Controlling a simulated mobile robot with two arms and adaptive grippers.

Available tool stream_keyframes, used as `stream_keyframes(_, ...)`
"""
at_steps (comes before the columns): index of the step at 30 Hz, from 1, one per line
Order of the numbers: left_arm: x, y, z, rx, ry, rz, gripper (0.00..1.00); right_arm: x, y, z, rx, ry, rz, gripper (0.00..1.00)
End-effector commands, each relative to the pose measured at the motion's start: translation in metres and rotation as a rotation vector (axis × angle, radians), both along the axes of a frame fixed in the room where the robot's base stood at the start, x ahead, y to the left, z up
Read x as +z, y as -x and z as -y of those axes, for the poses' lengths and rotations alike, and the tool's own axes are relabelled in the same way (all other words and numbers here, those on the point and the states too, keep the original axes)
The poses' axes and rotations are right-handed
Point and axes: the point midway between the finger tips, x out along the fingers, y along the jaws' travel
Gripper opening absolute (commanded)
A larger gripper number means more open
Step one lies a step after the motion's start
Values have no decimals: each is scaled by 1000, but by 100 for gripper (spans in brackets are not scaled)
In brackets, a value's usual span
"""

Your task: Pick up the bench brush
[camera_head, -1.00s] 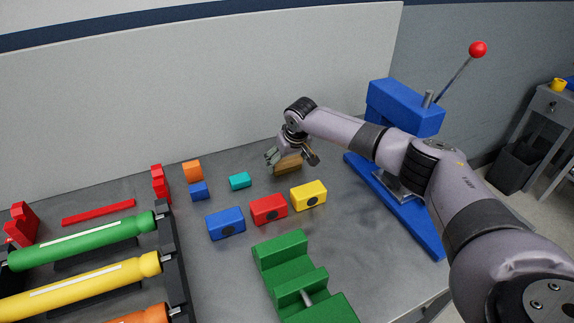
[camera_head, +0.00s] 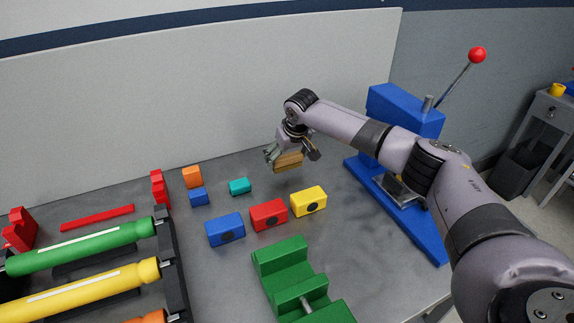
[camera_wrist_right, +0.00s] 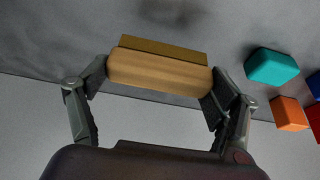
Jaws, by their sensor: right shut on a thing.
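The bench brush (camera_head: 289,161) has a tan wooden block and a darker brown strip of bristles. It is held between the fingers of my right gripper (camera_head: 291,153), which is shut on it above the back part of the grey table. In the right wrist view the brush (camera_wrist_right: 160,70) spans across between the two fingertips of the right gripper (camera_wrist_right: 158,78), one at each end. A gap of table shows below the brush in the head view. My left gripper is not in view.
Blue (camera_head: 225,229), red (camera_head: 268,214) and yellow (camera_head: 309,201) blocks stand in front of the brush. A teal block (camera_head: 240,186) is to its left. A green stepped fixture (camera_head: 283,262) is nearer. A blue press (camera_head: 404,110) stands right, a grey panel (camera_head: 200,80) behind.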

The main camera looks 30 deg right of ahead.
Motion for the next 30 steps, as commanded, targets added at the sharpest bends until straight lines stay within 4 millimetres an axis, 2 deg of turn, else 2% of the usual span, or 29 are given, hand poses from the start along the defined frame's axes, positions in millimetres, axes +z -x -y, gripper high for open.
stream_keyframes(9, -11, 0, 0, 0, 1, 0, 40, 87, -1, -1, 1, -1, 7, 54)
stream_keyframes(15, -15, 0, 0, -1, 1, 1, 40, 132, -1, 0, 0, -2, 5, 54)
stream_keyframes(21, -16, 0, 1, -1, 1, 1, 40, 158, -1, 0, 0, -1, 4, 54)
stream_keyframes(30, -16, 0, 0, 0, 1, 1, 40, 166, -1, 0, 0, 0, 1, 54)
